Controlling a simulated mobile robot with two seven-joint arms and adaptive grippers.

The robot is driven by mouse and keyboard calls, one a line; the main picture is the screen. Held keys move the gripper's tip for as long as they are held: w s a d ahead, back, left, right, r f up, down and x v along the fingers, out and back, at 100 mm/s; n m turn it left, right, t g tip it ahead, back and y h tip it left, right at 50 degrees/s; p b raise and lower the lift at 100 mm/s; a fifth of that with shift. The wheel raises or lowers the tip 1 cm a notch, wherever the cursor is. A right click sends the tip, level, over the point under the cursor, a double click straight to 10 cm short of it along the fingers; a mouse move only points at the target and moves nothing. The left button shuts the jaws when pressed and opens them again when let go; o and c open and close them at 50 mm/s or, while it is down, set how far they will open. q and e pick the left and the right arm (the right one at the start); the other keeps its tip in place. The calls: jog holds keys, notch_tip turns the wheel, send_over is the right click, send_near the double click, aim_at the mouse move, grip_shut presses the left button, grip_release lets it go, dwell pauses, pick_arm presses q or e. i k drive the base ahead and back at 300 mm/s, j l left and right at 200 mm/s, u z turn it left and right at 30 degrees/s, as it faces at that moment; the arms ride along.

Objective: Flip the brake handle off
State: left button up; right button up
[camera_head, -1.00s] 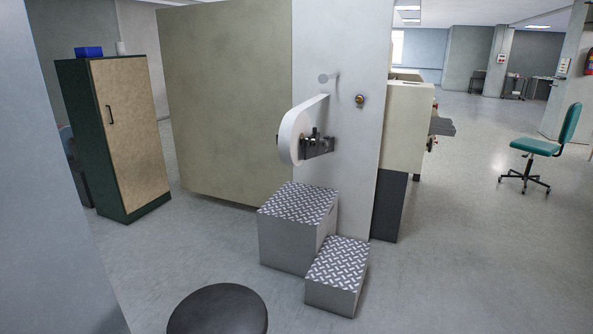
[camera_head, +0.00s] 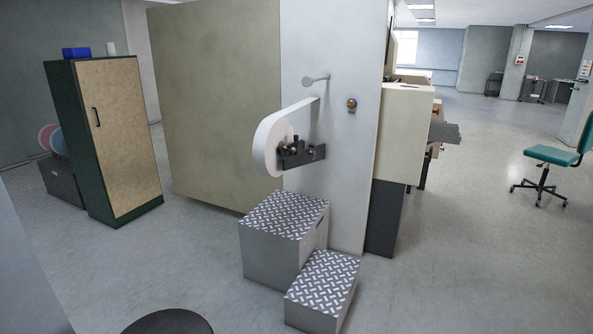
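The flow wrapper (camera_head: 345,190) stands ahead, with a light grey end panel and a beige side. A white film roll (camera_head: 266,148) hangs on its panel, with film running up to a small roller (camera_head: 315,79). A dark bracket with black fittings (camera_head: 301,153) sits at the roll's hub. The brake handle cannot be told apart there at this size. A round yellow-and-dark knob (camera_head: 351,104) is on the panel to the upper right of the roll. Neither of my grippers is in view.
Checker-plate steps, a taller one (camera_head: 270,252) and a lower one (camera_head: 322,292), stand below the roll. A dark round stool top (camera_head: 168,323) is at the bottom edge. A cabinet (camera_head: 121,140) stands left, a green chair (camera_head: 549,165) right. Floor right of the steps is clear.

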aim_at(310, 146)
jog(key=i+l+u, duration=0.1)
jog(key=i+l, duration=1)
